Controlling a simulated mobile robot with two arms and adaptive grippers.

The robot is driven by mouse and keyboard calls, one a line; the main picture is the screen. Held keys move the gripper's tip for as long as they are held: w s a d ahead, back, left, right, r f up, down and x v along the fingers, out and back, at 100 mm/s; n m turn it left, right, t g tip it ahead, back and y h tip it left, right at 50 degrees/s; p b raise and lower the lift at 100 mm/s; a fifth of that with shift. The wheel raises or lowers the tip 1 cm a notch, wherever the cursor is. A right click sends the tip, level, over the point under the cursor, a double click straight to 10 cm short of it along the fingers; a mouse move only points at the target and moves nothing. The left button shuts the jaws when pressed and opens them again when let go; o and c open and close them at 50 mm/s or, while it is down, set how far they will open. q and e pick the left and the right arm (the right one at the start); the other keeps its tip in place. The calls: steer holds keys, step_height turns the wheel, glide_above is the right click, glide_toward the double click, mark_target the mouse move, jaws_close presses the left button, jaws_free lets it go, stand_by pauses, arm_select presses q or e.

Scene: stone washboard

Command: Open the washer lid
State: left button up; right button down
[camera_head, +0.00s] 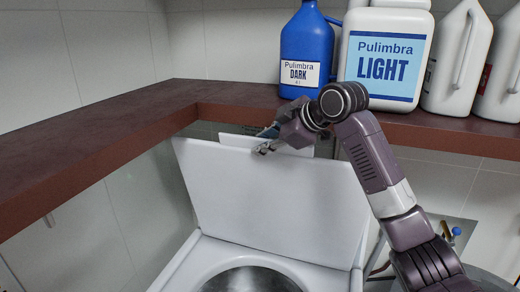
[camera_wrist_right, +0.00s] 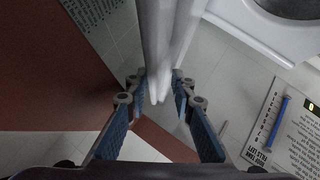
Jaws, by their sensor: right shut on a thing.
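The white washer lid (camera_head: 270,195) is raised and leans back steeply at the rear of the washer (camera_head: 190,268). The round metal drum opening (camera_head: 250,282) shows below it. My right gripper (camera_head: 266,149) is at the lid's top edge, just under the shelf. In the right wrist view the lid's edge (camera_wrist_right: 168,40) runs between the two fingers of this gripper (camera_wrist_right: 158,98), which is shut on it. The lower part of the washer is out of frame. My left gripper is not in view.
A brown shelf (camera_head: 110,118) wraps around the corner close above and behind the lid. A blue bottle (camera_head: 305,45), a large white "LIGHT" container (camera_head: 385,60) and white jugs (camera_head: 455,60) stand on it.

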steer(key=shift+w+d+f, duration=0.1)
steer(key=shift+d+f, duration=0.05)
steer(key=shift+d, duration=0.05)
steer(key=c, duration=2)
jaws_free()
steer(key=shift+c, duration=0.2)
steer(key=shift+d+r, duration=0.2)
steer(key=shift+r, duration=0.2)
steer(key=v, duration=0.7)
steer(key=shift+s+a, duration=0.2)
steer(key=shift+s, duration=0.15)
